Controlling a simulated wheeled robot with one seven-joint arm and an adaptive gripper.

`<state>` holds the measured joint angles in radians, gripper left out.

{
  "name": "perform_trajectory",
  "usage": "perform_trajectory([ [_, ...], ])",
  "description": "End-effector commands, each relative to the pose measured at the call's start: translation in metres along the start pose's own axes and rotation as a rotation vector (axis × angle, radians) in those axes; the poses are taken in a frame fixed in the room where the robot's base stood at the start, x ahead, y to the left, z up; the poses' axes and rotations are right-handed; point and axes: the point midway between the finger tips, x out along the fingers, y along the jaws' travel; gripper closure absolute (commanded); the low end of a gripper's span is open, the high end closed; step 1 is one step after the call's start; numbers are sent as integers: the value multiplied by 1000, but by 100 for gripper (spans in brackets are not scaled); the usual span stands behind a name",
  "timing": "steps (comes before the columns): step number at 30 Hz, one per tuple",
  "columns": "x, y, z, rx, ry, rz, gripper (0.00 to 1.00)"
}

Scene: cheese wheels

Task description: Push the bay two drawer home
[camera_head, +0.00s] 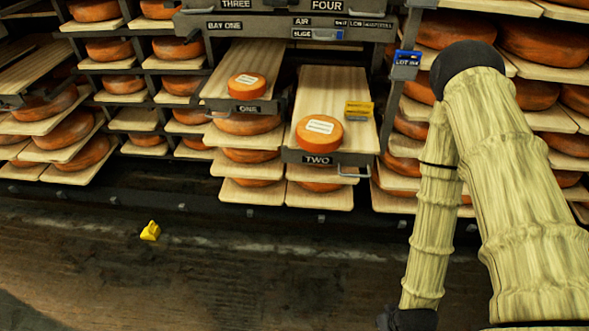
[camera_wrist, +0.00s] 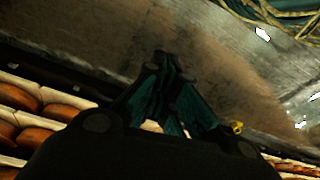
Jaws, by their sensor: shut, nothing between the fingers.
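The bay two drawer (camera_head: 318,157) is a wooden board with a dark front labelled TWO, and it stands pulled out from the rack in the head view. An orange cheese wheel (camera_head: 320,132) with a white label sits on it near the front, and a yellow tag (camera_head: 359,109) stands behind the wheel at the right. A metal handle shows at the front's right end. In the wrist view my gripper (camera_wrist: 172,62) is shut and empty, over the floor and apart from the rack. The head view shows my arm at the right, but not the fingertips.
The drawer labelled ONE (camera_head: 248,108), left of drawer two, also stands out with a cheese wheel (camera_head: 247,86) on it. Shelves of cheese wheels fill both sides. A small yellow object (camera_head: 150,231) lies on the floor (camera_head: 250,270), which is otherwise mostly clear. A blue lot tag (camera_head: 406,59) hangs right.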

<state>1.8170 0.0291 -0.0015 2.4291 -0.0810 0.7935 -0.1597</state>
Motion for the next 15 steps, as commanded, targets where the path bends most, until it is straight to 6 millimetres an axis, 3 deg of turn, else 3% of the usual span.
perform_trajectory([
  [1,20,1,-26,-82,73,-5,100],
  [6,35,-5,-116,-399,327,4,100],
  [11,32,-17,-194,-690,566,56,100],
  [15,17,-31,-254,-934,772,137,100],
])
